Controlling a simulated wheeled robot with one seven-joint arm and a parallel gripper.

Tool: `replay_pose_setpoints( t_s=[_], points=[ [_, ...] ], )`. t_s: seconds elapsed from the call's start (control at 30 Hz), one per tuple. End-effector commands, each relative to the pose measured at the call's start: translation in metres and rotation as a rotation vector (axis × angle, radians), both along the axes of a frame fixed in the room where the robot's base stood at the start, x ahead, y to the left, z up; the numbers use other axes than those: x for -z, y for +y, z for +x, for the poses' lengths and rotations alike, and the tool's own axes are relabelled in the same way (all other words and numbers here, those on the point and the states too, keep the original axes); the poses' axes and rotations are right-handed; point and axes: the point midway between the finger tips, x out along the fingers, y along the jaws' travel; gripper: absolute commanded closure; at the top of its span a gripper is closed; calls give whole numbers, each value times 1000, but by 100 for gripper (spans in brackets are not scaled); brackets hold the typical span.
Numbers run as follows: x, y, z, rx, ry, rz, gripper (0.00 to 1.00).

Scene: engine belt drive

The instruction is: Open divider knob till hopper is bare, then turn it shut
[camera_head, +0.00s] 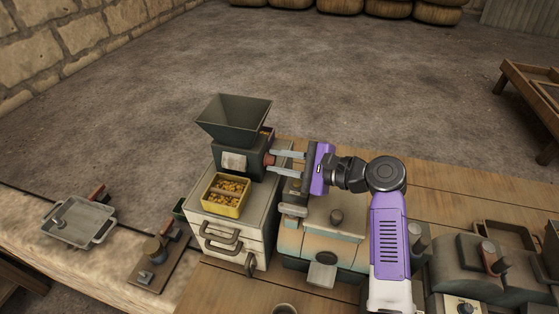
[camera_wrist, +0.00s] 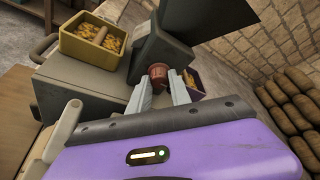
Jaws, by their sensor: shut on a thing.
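The dark green hopper (camera_head: 235,118) sits on top of the divider body (camera_head: 238,158), and its funnel looks empty of grain from the head camera. The reddish-brown knob (camera_head: 269,160) is on the right side of the body; it also shows in the wrist view (camera_wrist: 158,72). My gripper (camera_head: 272,160) comes in from the right with its two grey fingers shut on the knob. A yellow box (camera_head: 226,209) with a partition stands in front of the divider and holds yellow-orange grain. A purple box (camera_wrist: 194,84) with some grain sits behind, partly hidden.
The divider stands on a pale drawer cabinet (camera_head: 226,235) with dark handles. A pale green machine (camera_head: 325,235) stands close to its right, under my arm. A grey tray (camera_head: 78,224) lies on the bench at left.

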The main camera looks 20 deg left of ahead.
Motion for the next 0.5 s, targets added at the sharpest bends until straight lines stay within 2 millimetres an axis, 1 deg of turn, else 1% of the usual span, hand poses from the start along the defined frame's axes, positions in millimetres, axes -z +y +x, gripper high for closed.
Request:
replay_pose_setpoints(
  t_s=[0.27,0.5],
  points=[
    [3,0,-1,-1,-34,1,100],
    [6,-1,-2,-1,-166,8,100]
  ],
)
